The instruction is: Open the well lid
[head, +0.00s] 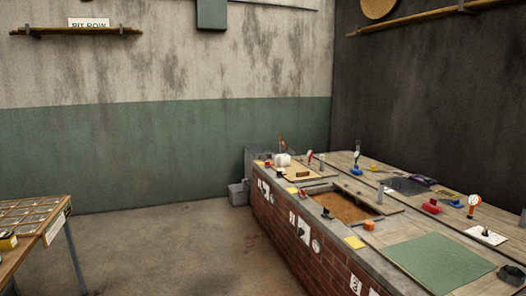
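A long brick-fronted counter (300,230) runs along the right side of the head view. A pale wooden panel (290,178) with a small brown block on it lies flat in the counter's far part. Nearer, a rectangular opening (345,207) shows a brown surface inside. A wooden board (372,196) lies along the opening's right side. I cannot tell for sure which of these is the well lid. Neither of my grippers is in view.
A green mat (435,262) lies on the counter's near part. A table with a gridded tray (32,215) is at the left. The floor (165,250) between is clear.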

